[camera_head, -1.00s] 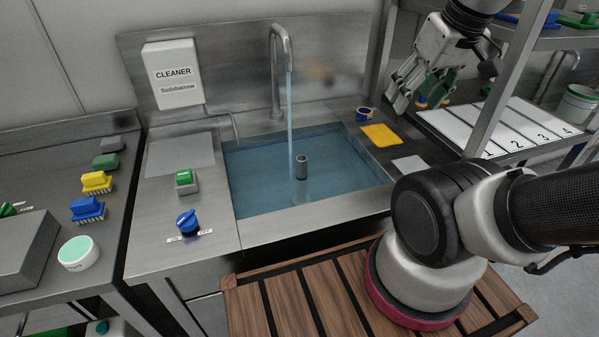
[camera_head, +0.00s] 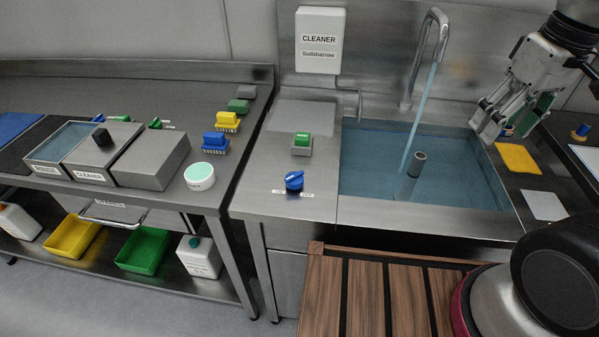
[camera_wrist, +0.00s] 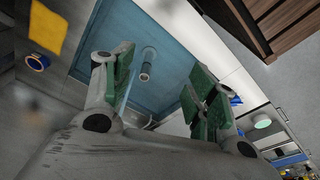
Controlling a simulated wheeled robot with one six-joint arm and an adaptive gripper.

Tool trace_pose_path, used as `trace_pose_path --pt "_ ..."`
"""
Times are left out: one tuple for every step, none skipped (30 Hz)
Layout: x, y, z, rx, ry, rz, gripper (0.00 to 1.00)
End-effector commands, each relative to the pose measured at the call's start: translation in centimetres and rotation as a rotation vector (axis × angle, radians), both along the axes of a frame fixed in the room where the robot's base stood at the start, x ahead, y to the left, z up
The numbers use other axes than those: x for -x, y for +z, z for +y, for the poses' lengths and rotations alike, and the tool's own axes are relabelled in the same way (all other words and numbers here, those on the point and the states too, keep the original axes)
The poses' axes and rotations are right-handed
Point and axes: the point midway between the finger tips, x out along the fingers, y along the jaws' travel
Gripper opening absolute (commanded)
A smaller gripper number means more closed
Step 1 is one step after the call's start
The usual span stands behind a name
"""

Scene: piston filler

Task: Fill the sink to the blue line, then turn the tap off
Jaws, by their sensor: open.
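The sink (camera_head: 355,203) holds blue-tinted water (camera_head: 450,165), and a stream runs into it from the tall tap spout (camera_head: 440,22). A grey standpipe (camera_head: 417,164) stands up in the water. A blue line shows faintly along the sink's back wall; I cannot tell how close the water is to it. The blue tap knob (camera_head: 294,180) is on the counter left of the sink, with a label strip under it. My gripper (camera_head: 517,122) is open and empty, above the sink's right back corner, away from the knob. The wrist view shows its green pads (camera_wrist: 160,90) spread over the sink.
A green button (camera_head: 302,140) sits behind the knob. A cleaner dispenser (camera_head: 319,40) hangs on the back wall. A yellow cloth (camera_head: 519,158) and a blue tape roll (camera_wrist: 36,62) lie right of the sink. Brushes and tubs fill the left bench. A wooden slatted surface (camera_head: 370,300) stands in front.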

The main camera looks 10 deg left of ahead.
Motion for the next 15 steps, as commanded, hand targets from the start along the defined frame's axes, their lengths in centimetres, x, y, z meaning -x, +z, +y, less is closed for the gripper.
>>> trace_pose_path --pt "-0.9 -1.0 3.1 0.023 0.091 0.049 0.58" --pt "-1.3 -1.6 4.9 0.036 0.131 0.073 0.58" --pt "-1.7 -2.3 7.4 0.053 0.173 0.1 0.58" --pt "-2.0 -2.9 9.3 0.064 0.198 0.117 0.58" --pt "-2.1 -3.6 11.2 0.077 0.217 0.133 0.58" --pt "-2.2 -4.5 13.7 0.093 0.234 0.15 0.58" --pt "-2.1 -5.2 15.6 0.104 0.241 0.161 0.58" --pt "-2.0 -5.9 17.3 0.117 0.244 0.17 0.58" --pt "-1.7 -6.9 19.6 0.129 0.243 0.178 0.58" --pt "-1.4 -7.6 21.2 0.139 0.237 0.184 0.58" --pt "-1.1 -8.3 22.7 0.146 0.228 0.187 0.58" --pt "-0.8 -9.2 24.7 0.155 0.209 0.189 0.58" --pt "-0.4 -10.0 26.1 0.16 0.191 0.19 0.58" --pt "-0.2 -10.6 27.5 0.163 0.168 0.188 0.58" --pt "0.2 -11.5 29.3 0.165 0.128 0.185 0.58"
